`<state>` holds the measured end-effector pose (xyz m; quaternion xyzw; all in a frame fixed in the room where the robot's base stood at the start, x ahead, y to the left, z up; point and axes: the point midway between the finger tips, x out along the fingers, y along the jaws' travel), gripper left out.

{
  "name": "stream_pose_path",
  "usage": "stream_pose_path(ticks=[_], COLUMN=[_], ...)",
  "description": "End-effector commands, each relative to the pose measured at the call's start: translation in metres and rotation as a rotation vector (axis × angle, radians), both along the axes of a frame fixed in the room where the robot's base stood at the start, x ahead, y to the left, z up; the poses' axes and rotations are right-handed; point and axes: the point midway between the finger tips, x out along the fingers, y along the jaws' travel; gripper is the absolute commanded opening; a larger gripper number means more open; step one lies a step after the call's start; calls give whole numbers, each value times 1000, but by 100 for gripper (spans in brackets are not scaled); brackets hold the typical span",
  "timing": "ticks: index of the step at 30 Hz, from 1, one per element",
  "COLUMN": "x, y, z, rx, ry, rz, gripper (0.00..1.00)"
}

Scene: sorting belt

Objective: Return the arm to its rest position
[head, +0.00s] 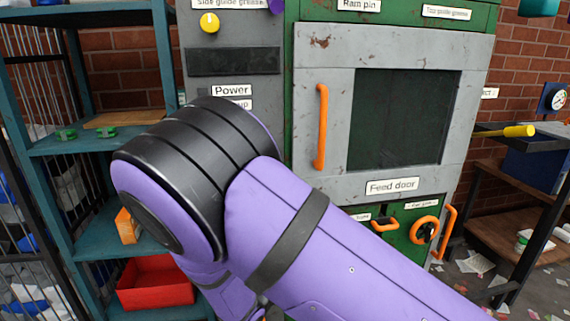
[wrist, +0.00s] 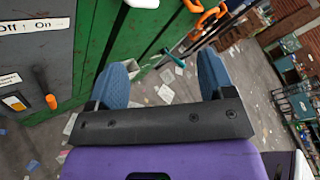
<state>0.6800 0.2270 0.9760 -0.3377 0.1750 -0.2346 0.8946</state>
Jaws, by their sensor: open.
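My arm, purple with black bands, fills the lower middle of the head view and hides part of the machine behind it. My gripper (wrist: 162,80) shows in the wrist view as two blue fingers on a black bar. The fingers stand wide apart with nothing between them. Beyond them are the green machine side (wrist: 118,50) and the grey floor with scattered paper scraps (wrist: 175,92). The fingers cannot be made out in the head view.
A grey feed door (head: 335,100) with an orange handle (head: 321,127) is behind my arm. Teal shelves (head: 100,140) with a red bin (head: 155,283) stand left. A black stand with a yellow-handled tool (head: 518,131) stands right. An orange-handled lever (wrist: 51,101) is left in the wrist view.

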Motion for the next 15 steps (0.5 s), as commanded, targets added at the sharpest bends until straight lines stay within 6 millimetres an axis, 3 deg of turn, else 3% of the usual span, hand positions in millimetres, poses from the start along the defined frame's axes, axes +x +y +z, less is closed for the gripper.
stream_pose_path(ticks=[1,7,15], x=[4,6,-7], y=[-15,-68,-138], z=[16,66,127], rx=[70,335,678], ry=[-12,-76,-199], rz=[-68,-334,-687], gripper=[75,75,75])
